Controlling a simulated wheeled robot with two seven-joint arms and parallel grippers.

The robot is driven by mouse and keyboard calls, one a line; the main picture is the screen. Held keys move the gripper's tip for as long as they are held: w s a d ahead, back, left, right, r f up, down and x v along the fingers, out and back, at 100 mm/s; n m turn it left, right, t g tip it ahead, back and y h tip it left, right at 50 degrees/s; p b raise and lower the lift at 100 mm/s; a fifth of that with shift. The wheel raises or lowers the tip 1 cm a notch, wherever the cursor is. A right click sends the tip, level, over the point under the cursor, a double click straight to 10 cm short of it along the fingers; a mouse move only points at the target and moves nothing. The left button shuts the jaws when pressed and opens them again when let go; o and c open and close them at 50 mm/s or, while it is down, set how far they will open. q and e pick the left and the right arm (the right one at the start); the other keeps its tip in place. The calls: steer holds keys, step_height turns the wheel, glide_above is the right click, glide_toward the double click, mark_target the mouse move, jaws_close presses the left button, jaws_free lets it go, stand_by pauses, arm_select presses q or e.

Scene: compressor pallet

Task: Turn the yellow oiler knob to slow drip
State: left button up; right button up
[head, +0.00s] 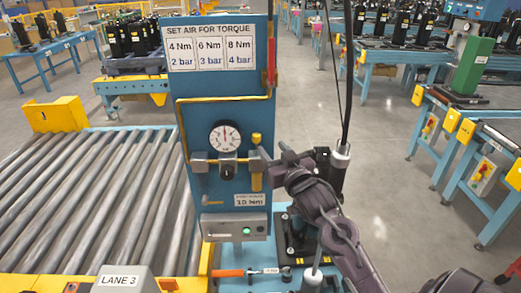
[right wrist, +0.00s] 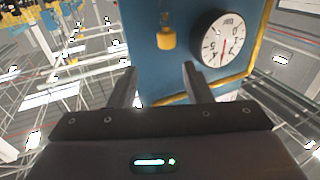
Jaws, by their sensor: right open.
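The yellow oiler knob (head: 256,135) is at the right edge of the blue panel (head: 195,115), right of the round gauge (head: 225,137). In the right wrist view, which is upside down, the yellow knob (right wrist: 166,39) shows just beyond the fingertips, roughly between them, with the gauge (right wrist: 222,38) to its right. My right gripper (head: 280,160) is just right of the oiler, its fingers pointing at the panel. In the wrist view my right gripper (right wrist: 160,71) is open and empty, apart from the knob. The knob's setting is too small to read. My left gripper is out of view.
A yellow pipe (head: 222,98) runs across the panel above the gauge. A roller conveyor (head: 90,200) fills the left. The dark compressor stands behind my right arm.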

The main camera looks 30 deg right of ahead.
mark_target(258, 138)
steer(key=shift+n+y, duration=0.4)
steer(key=shift+y, duration=0.1)
steer(key=w+p, duration=0.2)
steer(key=w, duration=0.4)
steer(key=shift+d, duration=0.1)
steer(key=shift+w+f, duration=0.15)
steer(key=shift+w, duration=0.5)
